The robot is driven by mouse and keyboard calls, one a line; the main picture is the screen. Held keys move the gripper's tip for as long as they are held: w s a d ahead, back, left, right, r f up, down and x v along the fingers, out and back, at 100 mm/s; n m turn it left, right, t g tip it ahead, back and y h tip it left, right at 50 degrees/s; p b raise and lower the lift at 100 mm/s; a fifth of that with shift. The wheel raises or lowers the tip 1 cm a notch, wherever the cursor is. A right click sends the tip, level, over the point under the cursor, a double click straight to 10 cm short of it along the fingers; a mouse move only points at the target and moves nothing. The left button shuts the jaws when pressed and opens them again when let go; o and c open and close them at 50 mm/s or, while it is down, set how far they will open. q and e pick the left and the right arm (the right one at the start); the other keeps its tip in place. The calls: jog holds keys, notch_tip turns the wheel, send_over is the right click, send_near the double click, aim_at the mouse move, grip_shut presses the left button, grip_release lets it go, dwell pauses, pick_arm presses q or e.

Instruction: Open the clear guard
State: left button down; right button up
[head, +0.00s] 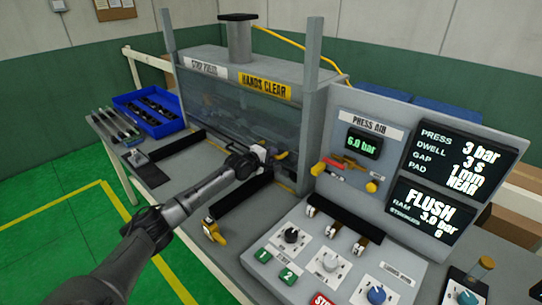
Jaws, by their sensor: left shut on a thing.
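The clear guard (205,97) is a see-through panel across the front of the grey press, below the "HANDS CLEAR" sign. It looks lowered, with dim parts showing behind it. My left gripper (262,152) reaches in from the lower left and is shut at the front of the guard, near its lower right part. The jaws hide what they grip, which appears to be part of the guard. My right gripper is not in view.
A control panel with switches and knobs (325,262) and displays (460,165) stands to the right. A blue bin (150,112) of dark parts sits at the left. A yellow-and-black tool (213,231) lies on the bench in front.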

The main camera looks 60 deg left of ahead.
pick_arm(q)
jog(key=p, duration=1.4)
send_near(280, 112)
jog(key=x, duration=0.5)
jog(key=shift+w+a, duration=0.1)
jog(key=shift+w, duration=0.1)
jog(key=c, duration=1.1)
grip_release()
jog(key=shift+f, duration=0.1)
jog(key=shift+s, duration=0.5)
jog(key=v, duration=1.3)
